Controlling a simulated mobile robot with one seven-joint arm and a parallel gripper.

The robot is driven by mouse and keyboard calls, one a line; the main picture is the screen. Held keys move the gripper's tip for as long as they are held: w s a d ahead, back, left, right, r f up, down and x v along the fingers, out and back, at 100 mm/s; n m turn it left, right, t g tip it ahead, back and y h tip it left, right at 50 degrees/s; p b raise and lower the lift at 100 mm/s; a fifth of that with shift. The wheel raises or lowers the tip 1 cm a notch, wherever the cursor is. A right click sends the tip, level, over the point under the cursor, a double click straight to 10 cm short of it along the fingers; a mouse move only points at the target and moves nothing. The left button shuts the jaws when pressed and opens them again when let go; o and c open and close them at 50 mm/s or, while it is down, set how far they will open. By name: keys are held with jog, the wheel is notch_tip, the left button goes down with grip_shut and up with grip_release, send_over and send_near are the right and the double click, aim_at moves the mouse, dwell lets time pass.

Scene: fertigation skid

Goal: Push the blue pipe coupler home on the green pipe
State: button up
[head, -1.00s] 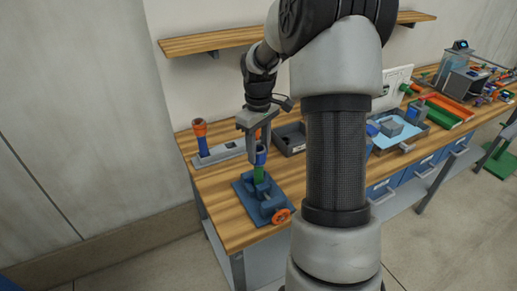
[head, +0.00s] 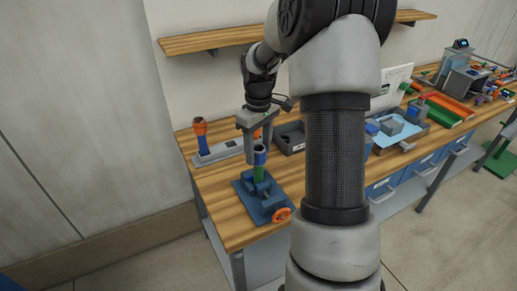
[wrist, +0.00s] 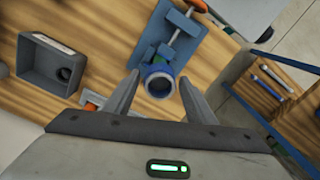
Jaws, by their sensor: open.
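The blue pipe coupler (head: 260,154) sits upright on top of the green pipe (head: 259,174), which stands in a blue vise (head: 263,203) on the bench. How far the coupler is down on the pipe is too small to tell. My gripper (head: 259,151) is above it, pointing down and open. In the wrist view the open round end of the coupler (wrist: 159,84) lies between the two spread fingers of my gripper (wrist: 158,78), with a gap on each side.
A grey fixture plate (head: 222,152) with a blue and orange upright piece (head: 201,138) stands behind and left. A dark bin (head: 290,138) is behind right, also in the wrist view (wrist: 52,65). An orange handwheel (head: 281,215) sticks out at the front of the vise.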

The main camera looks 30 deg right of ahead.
jog(key=shift+r, duration=0.1)
jog(key=shift+r+p, duration=1.75)
jog(key=shift+r, duration=0.4)
jog(key=shift+o, duration=0.4)
jog(key=o, duration=0.5)
jog(key=shift+c, duration=0.2)
jog(key=shift+r+p, duration=1.75)
jog(key=shift+r, duration=0.55)
jog(key=shift+r+p, duration=0.4)
jog(key=shift+r, duration=1.8)
